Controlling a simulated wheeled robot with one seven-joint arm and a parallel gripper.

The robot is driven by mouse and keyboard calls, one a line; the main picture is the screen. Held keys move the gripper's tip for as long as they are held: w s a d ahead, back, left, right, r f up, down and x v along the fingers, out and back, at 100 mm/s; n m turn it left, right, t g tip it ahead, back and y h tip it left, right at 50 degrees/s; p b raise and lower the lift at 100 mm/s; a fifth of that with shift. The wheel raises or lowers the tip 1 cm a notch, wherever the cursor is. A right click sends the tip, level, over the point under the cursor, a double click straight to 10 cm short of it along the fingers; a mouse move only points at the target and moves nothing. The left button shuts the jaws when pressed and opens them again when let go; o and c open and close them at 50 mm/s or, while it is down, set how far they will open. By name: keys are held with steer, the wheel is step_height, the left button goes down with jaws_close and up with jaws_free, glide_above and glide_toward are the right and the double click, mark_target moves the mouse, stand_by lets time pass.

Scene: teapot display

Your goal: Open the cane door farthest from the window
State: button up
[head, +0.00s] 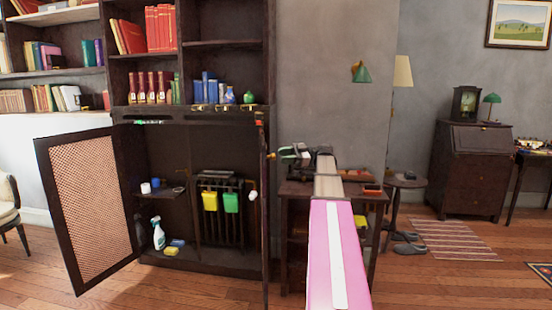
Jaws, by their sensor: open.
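A dark cabinet (220,262) under a bookcase has two doors in the head view. The left cane door (92,205) stands wide open, its woven panel facing me. The right door (265,225) is seen almost edge-on, swung out towards me; its cane panel does not show. My gripper (284,155) is open and empty, just right of the right door's upper part, near a small knob-like piece on it. I cannot tell whether they touch. No window is in view, so I cannot tell which door is farthest from one.
Inside the cabinet are a radiator (222,228) with yellow and green containers, a spray bottle (158,234) and a small shelf (165,192). A low dark shelf unit (297,190) stands right of the right door, behind my arm. Wooden floor (440,285) is open at the right.

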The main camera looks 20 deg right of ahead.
steer(key=d, duration=0.6)
steer(key=shift+s, duration=0.3)
